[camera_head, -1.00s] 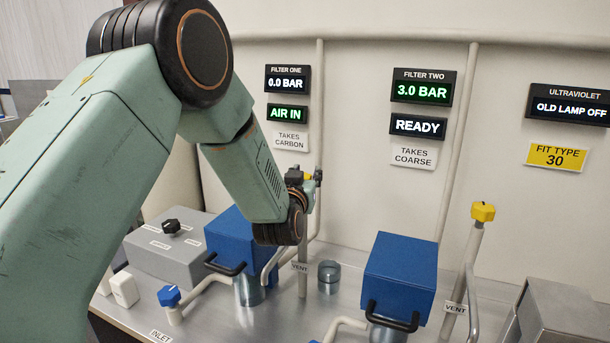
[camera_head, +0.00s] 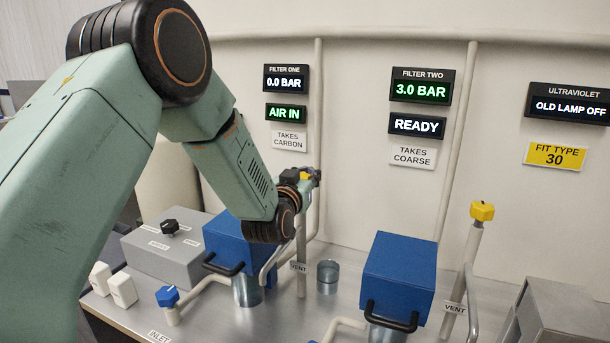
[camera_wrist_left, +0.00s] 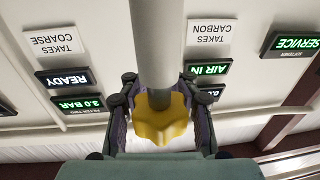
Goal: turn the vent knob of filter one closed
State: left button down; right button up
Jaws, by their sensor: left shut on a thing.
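The yellow vent knob (camera_head: 305,176) of filter one sits atop its pipe (camera_head: 301,255), mostly hidden by my gripper. In the left wrist view the knob (camera_wrist_left: 160,122) is between my fingers, with the grey pipe (camera_wrist_left: 157,45) running away from it. My left gripper (camera_head: 313,176) is shut on this knob; its fingers (camera_wrist_left: 159,92) flank it on both sides. Filter one's displays (camera_head: 286,78) read 0.0 BAR and AIR IN. The blue filter one housing (camera_head: 232,238) stands left of the pipe. My right gripper is not in view.
Filter two's blue housing (camera_head: 400,275) and its yellow vent knob (camera_head: 482,211) stand to the right. A blue inlet knob (camera_head: 168,296) and a grey box with a black knob (camera_head: 170,226) are at the left.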

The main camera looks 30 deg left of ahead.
pick_arm(q)
jog(key=shift+s+d+f+m+g+h, duration=0.1)
jog(key=shift+d+m+g+h, duration=0.2)
jog(key=shift+m+h, duration=1)
jog(key=shift+s+d+f+m+g+h, duration=0.15)
jog(key=shift+d+m+h, duration=0.4)
jog(key=shift+h, duration=1.2)
jog(key=shift+d+f+m+g+h, duration=0.1)
jog(key=shift+d+m+g+h, duration=0.05)
jog(key=shift+m+h, duration=1.2)
jog(key=shift+d+h, duration=0.1)
jog(key=shift+h, duration=0.5)
jog(key=c, duration=1.5)
grip_release()
jog(key=o, duration=0.4)
jog(key=shift+r, duration=0.2)
jog(key=shift+r, duration=0.1)
